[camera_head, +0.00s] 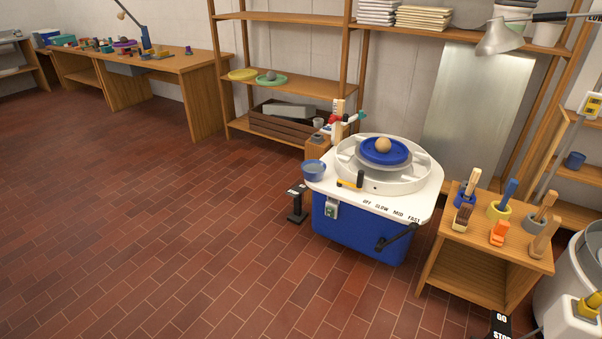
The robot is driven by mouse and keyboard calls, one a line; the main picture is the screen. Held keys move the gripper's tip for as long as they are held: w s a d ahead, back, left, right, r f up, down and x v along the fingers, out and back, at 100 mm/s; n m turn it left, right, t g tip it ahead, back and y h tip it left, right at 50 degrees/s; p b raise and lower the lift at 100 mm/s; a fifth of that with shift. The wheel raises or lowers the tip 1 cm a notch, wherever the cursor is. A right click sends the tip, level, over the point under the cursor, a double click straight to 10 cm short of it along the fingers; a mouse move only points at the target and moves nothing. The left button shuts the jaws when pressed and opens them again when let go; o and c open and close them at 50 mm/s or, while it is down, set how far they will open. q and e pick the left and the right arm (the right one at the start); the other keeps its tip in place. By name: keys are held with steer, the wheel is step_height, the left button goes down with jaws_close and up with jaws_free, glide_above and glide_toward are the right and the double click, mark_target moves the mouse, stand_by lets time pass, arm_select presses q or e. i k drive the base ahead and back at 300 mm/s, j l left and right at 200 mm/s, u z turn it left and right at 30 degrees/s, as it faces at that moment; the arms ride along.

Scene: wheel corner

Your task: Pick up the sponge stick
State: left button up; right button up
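I cannot tell for sure which tool is the sponge stick. A small yellow tool with a dark upright part (351,183) lies on the front left of the white pottery wheel deck. Several stick tools stand on the small wooden table to the right. Among them are a wooden stick in a blue holder (468,186), a blue stick in a yellow holder (507,194) and a wooden stick in a grey holder (544,206). In front are a brush (461,216), an orange-ended tool (499,232) and a plain wooden tool (544,235). Neither gripper shows.
The pottery wheel (355,235) carries a ball on a blue disc (384,150), with a blue bowl (314,169) at its left. The small table (487,262) stands right of it. A pedal (297,204) sits on the floor. The brick floor (150,230) at left is clear.

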mark_target(551, 196)
steer(key=z, duration=1.5)
